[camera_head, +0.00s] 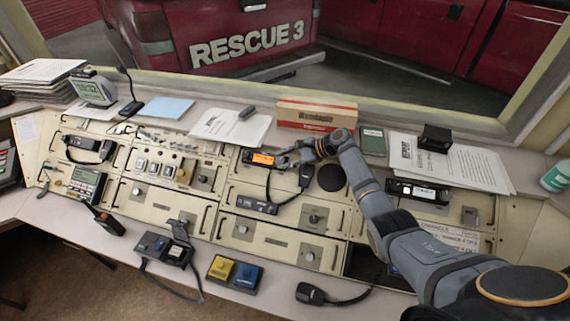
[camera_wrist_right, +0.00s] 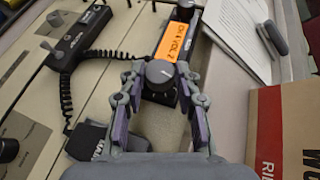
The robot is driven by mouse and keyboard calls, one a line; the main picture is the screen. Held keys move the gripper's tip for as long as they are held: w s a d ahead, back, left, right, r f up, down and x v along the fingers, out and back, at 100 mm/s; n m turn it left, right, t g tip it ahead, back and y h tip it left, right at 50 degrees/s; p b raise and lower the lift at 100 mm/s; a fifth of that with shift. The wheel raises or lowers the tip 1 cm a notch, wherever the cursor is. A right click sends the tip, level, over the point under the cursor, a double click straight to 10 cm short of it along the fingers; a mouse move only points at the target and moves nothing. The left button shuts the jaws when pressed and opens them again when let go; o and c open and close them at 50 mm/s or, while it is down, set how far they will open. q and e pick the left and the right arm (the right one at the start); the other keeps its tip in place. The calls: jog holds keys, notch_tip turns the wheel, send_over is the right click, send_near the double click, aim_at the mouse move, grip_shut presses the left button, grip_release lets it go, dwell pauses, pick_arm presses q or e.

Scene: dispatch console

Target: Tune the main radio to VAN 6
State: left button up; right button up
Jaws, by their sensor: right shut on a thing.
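The radio (camera_head: 262,159) with the lit orange display sits in the upper middle of the console. In the right wrist view its orange display (camera_wrist_right: 173,41) seems to read CH 4 VOL 2. A round dark knob (camera_wrist_right: 159,72) is at the near end of that radio. My right gripper (camera_head: 284,162) reaches in from the right, and its fingers are shut on the knob, one on each side, in the wrist view (camera_wrist_right: 158,84). A channels card (camera_head: 455,236) lies at the right, partly hidden by my right arm. My left gripper is not in view.
A cardboard box (camera_head: 316,117) stands just behind my right gripper. A handset with a coiled cord (camera_head: 305,177) is close to its fingers. Another radio (camera_head: 417,191) sits at the right. A handheld microphone (camera_head: 311,293) lies on the front ledge.

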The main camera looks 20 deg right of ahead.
jog(key=n+g+b, duration=0.1)
jog(key=g+b, duration=0.1)
jog(key=b, duration=0.1)
jog(key=n+g+b, duration=0.2)
jog(key=b, duration=0.2)
jog(key=shift+w+f+n+h, duration=0.1)
jog(key=shift+w+n+h, duration=0.2)
jog(key=shift+w, duration=0.1)
jog(key=shift+a+r+g+b, duration=0.15)
jog(key=shift+g+b, duration=0.25)
jog(key=shift+b, duration=0.4)
jog(key=o, duration=1.1)
jog(key=shift+o, duration=0.2)
jog(key=shift+r, duration=0.15)
jog(key=v, duration=1.2)
jog(key=shift+n, duration=0.3)
jog(key=shift+a, duration=0.1)
